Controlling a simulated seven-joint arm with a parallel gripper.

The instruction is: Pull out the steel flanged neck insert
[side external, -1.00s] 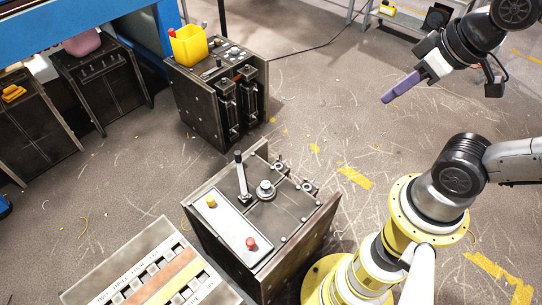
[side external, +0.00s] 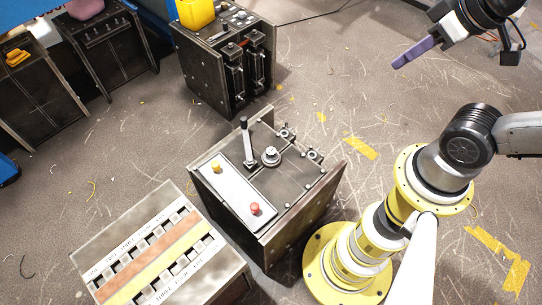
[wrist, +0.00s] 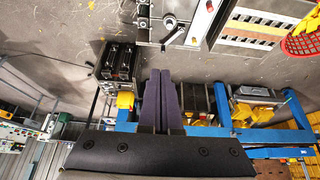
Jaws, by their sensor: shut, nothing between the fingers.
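A round steel fitting with a flange (side external: 271,156) sits on top of a dark metal box (side external: 300,190), beside an upright lever with a black grip (side external: 246,135). It looks like the neck insert and is seated in the box top. My gripper (side external: 397,65) is high at the upper right of the side view, well apart from the box. Its purple fingers are shut together and empty. They also show in the wrist view (wrist: 159,75), pointing away from the camera.
A white panel (side external: 233,192) with a yellow and a red knob lies on the box top. A slotted, labelled case (side external: 90,262) stands at the lower left. Another dark box with a yellow container (side external: 195,12) stands behind.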

